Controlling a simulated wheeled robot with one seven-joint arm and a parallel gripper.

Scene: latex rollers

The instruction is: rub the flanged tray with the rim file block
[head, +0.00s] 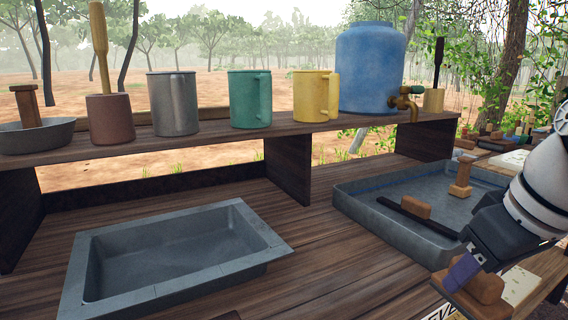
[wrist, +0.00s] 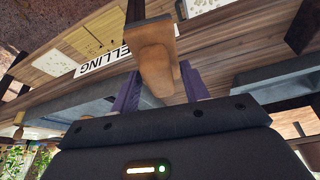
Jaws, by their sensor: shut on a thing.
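The flanged tray (head: 262,226) is a grey, empty, rectangular tray with a flat rim, on the wooden bench at the front left in the head view. My gripper (head: 466,272) is at the lower right, well apart from that tray. Its purple fingers are shut on a brown wooden block (head: 483,287), which I take to be the rim file block. In the wrist view, the block (wrist: 155,55) sits between the fingers (wrist: 158,92), with a dark piece at its far end. Its working face cannot be made out clearly.
A larger grey tray (head: 345,205) at the right holds a dark bar with a wooden grip (head: 416,207) and a wooden knob-shaped tool (head: 461,178). A raised shelf behind bears mugs, pots and a blue water container (head: 371,68). Bare bench lies between the trays.

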